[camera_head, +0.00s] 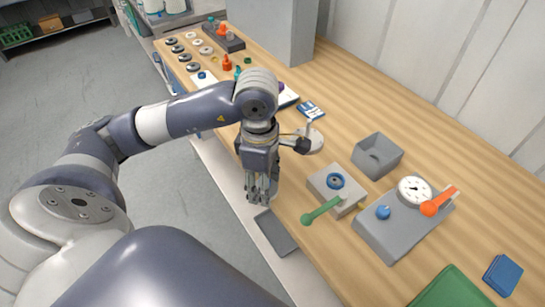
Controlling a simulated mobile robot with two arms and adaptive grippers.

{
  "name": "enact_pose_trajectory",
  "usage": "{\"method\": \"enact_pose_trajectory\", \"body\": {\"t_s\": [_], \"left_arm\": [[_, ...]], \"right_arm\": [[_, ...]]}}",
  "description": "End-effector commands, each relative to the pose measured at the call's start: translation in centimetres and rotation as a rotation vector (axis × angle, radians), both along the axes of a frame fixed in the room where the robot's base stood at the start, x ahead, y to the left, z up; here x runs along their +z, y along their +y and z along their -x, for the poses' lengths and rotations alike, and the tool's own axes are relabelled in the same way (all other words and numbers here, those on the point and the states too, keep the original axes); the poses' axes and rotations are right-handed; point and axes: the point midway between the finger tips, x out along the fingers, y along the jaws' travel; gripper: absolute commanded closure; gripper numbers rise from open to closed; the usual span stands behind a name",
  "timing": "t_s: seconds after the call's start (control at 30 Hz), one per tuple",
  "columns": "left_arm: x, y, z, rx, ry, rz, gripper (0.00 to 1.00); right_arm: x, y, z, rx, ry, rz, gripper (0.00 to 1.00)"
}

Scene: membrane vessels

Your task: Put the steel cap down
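My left gripper (262,194) points down near the front edge of the wooden bench (400,110). Its fingers look close together, but I cannot tell whether they are shut or hold anything. I cannot make out a steel cap at the gripper. Several small round pieces, some dark and some pale, stand in rows at the far end of the bench, such as a dark-topped one (193,67). I cannot tell whether any of them is the steel cap. My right gripper is not in view.
Right of the gripper stand a grey block (325,182) with a blue ring and green handle (318,211), an open grey box (377,154) and a grey gauge unit (378,233) with an orange lever. A flat grey tray (276,232) lies at the front edge. A green mat (449,291) lies near.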

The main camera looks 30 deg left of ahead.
Motion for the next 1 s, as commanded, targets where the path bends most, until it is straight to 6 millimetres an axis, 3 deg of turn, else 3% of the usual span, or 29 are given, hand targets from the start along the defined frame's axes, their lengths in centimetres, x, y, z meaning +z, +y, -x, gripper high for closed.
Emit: {"method": "enact_pose_trajectory", "body": {"t_s": [0.2,0.43,0.67,1.0], "left_arm": [[-1.4,2.1,0.4,0.529,0.014,-0.015,0.81],[-2.2,3.7,0.7,0.926,0.014,-0.027,0.81],[-2.3,4.4,-0.1,1.063,0.012,-0.029,0.81],[-2.7,5.9,-6.7,1.065,0.015,-0.026,0.81]], "right_arm": [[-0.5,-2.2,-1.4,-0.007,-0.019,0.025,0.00],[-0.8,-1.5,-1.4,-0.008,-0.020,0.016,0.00],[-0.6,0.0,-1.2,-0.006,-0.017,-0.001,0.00],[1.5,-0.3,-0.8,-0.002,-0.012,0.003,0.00]]}}
